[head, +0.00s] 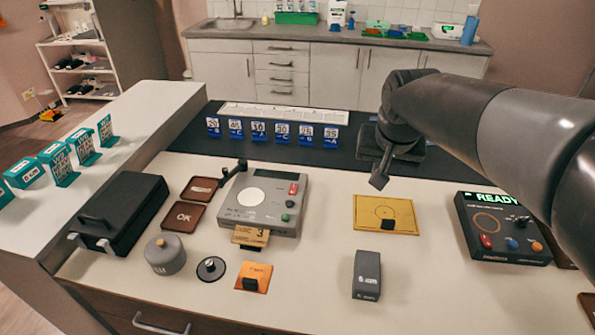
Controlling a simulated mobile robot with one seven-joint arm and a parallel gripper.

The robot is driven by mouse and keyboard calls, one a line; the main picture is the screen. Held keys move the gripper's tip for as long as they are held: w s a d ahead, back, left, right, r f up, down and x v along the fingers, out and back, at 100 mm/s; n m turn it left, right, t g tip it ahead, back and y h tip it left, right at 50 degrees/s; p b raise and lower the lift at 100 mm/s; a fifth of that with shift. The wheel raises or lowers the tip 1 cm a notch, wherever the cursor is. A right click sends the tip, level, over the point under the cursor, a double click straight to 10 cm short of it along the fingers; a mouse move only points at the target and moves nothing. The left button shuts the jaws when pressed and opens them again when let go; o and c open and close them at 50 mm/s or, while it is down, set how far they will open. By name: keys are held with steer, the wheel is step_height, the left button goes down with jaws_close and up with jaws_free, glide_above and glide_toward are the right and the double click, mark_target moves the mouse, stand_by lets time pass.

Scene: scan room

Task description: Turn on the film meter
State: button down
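A grey device (262,200) with a white disc, a red switch and a green button stands at the table's middle left. A black console (503,228) with a lit green "READY" display and red, blue and orange buttons stands at the right. I cannot read a label that tells which one is the film meter. The grey device shows no lit display. My gripper (380,176) hangs in the air between the two, apart from both and above the table's back part. Its fingers are seen edge-on, so its opening does not show.
A yellow plate (384,215) with a black knob lies below my gripper. A grey block (366,275), an orange tag (254,277) and a grey weight (165,255) stand in front. A black case (122,213) is at left. Blue number cards (258,131) line the back.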

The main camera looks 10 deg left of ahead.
steer(key=w+a+f, duration=0.3)
steer(key=w+a, duration=0.6)
steer(key=w, duration=0.1)
glide_above(293, 189)
steer(key=s, duration=0.3)
step_height(293, 189, down, 8)
steer(key=shift+s+g+h, duration=0.15)
steer(key=shift+g+h, duration=0.15)
steer(key=x, duration=1.4)
steer(key=shift+s, duration=0.4)
steer(key=shift+f, duration=0.1)
steer(key=shift+w+f+g, duration=0.15)
steer(key=shift+f+g, duration=0.05)
steer(key=shift+g, duration=0.2)
steer(key=shift+s, duration=0.95)
